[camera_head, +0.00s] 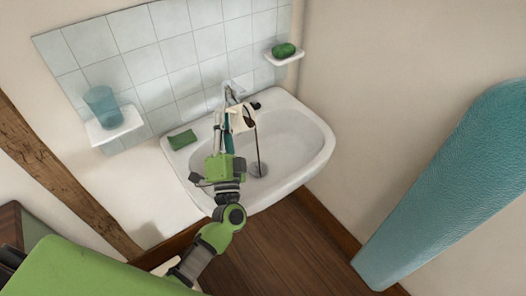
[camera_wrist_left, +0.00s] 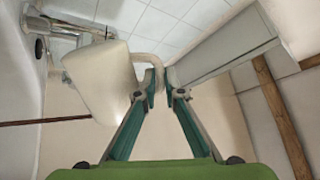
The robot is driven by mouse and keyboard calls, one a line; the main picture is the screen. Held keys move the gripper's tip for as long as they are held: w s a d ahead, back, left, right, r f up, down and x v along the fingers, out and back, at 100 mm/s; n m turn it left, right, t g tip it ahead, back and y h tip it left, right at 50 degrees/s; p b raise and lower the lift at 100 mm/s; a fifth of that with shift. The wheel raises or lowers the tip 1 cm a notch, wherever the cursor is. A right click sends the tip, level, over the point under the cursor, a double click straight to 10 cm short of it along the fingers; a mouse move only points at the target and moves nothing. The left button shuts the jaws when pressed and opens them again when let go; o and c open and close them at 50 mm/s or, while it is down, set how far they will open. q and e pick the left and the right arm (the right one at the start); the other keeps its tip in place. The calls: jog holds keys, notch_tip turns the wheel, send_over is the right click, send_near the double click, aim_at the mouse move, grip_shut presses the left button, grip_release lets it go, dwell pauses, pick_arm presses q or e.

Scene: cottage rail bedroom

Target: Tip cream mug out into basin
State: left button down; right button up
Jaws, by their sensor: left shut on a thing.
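The cream mug (camera_head: 241,119) is tipped over the white basin (camera_head: 312,137), below the tap. A thin brown stream (camera_head: 257,145) runs from its mouth down to the drain area of the basin. My left gripper (camera_head: 226,133) is shut on the mug's handle. In the left wrist view the mug (camera_wrist_left: 102,82) lies tilted, its handle (camera_wrist_left: 146,58) at the fingertips of my left gripper (camera_wrist_left: 162,88). The brown stream (camera_wrist_left: 45,121) also shows there. The inside of the mug is mostly hidden. My right gripper is not in view.
The tap (camera_head: 232,90) stands close behind the mug. A green sponge or cloth (camera_head: 183,139) lies on the basin's left rim. A blue tumbler (camera_head: 103,107) stands on the left shelf, and green soap (camera_head: 284,50) on the right one. A teal padded shape (camera_head: 450,185) is at right.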

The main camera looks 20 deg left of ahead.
pick_arm(q)
jog(key=shift+d+r+m+t+h+b, duration=0.3)
jog(key=shift+m+h, duration=0.15)
jog(key=shift+m, duration=0.3)
jog(key=shift+d+r+m+t+h+b, duration=0.25)
jog(key=shift+m+h, duration=0.2)
jog(key=shift+m, duration=0.3)
jog(key=shift+w+d+r+m+t+h+b, duration=0.1)
jog(key=shift+d+r+m+t+h+b, duration=0.15)
jog(key=shift+d+m+h, duration=0.35)
jog(key=shift+w+d+r+m+t+h+b, duration=0.1)
jog(key=shift+d+r+m+t+h+b, duration=0.1)
jog(key=shift+d+m+h, duration=0.45)
jog(key=shift+d+f+m+h+p, duration=0.25)
jog(key=shift+m+h+p, duration=0.2)
jog(key=shift+m, duration=0.4)
jog(key=shift+d+f+m+h+p, duration=0.15)
jog(key=shift+d+m+h+p, duration=0.2)
jog(key=shift+m, duration=0.45)
